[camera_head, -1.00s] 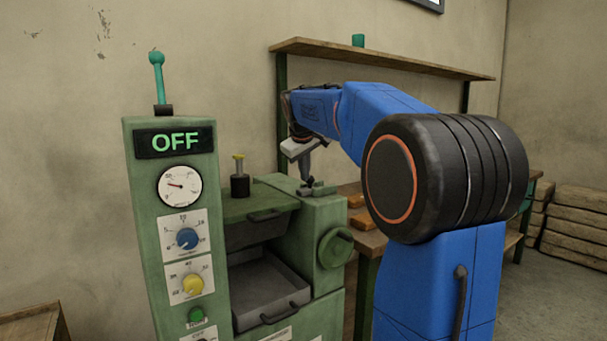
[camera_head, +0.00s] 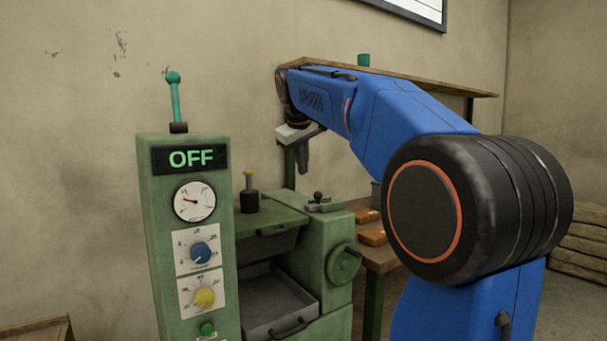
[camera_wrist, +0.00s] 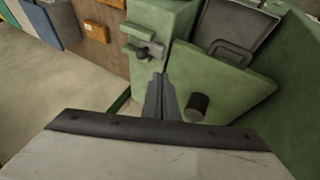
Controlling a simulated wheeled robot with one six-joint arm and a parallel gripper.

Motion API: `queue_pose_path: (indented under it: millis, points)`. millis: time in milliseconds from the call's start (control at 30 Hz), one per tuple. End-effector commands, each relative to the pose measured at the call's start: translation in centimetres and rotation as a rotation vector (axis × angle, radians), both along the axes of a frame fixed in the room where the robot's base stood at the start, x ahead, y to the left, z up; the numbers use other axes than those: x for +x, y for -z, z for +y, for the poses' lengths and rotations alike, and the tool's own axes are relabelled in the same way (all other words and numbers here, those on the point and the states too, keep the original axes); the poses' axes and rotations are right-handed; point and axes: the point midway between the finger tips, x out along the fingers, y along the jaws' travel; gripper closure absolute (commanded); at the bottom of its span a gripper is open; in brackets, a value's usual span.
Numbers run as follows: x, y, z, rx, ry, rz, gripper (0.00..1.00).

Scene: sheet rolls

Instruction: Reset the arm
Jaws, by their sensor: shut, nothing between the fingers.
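My gripper (camera_head: 303,160) is shut and empty, pointing down in the air above the green machine (camera_head: 180,270). It is clear of the machine's top and the small black knob (camera_head: 317,197) on its right block. In the wrist view my gripper (camera_wrist: 161,82) shows as two dark fingers pressed together. The black knob (camera_wrist: 155,49) lies beyond the fingertips there, and a dark cylinder (camera_wrist: 197,107) stands on the green lid (camera_wrist: 245,85) to their right. My blue arm bends from the right side of the head view.
The machine's display (camera_head: 190,158) reads OFF. A teal-knobbed lever (camera_head: 176,97) stands on the panel. A wooden shelf (camera_head: 430,85) with a teal cup (camera_head: 364,60) runs behind my arm. A bench with orange blocks (camera_head: 372,235) stands right of the machine. An open metal tray (camera_head: 272,302) sits in the machine.

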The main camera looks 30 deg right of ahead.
Motion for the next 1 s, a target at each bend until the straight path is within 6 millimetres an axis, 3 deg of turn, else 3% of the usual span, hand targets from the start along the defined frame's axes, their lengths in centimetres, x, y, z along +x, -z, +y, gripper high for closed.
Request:
queue_pose_path:
  millis: [667, 867, 1000]
  points:
    - [-0.4, 0.0, 0.3, 0.003, 0.000, 0.000, 1.00]
    - [-3.9, 2.7, 3.1, 0.046, -0.009, -0.003, 1.00]
    - [-8.0, 6.3, 5.9, 0.097, -0.013, -0.003, 1.00]
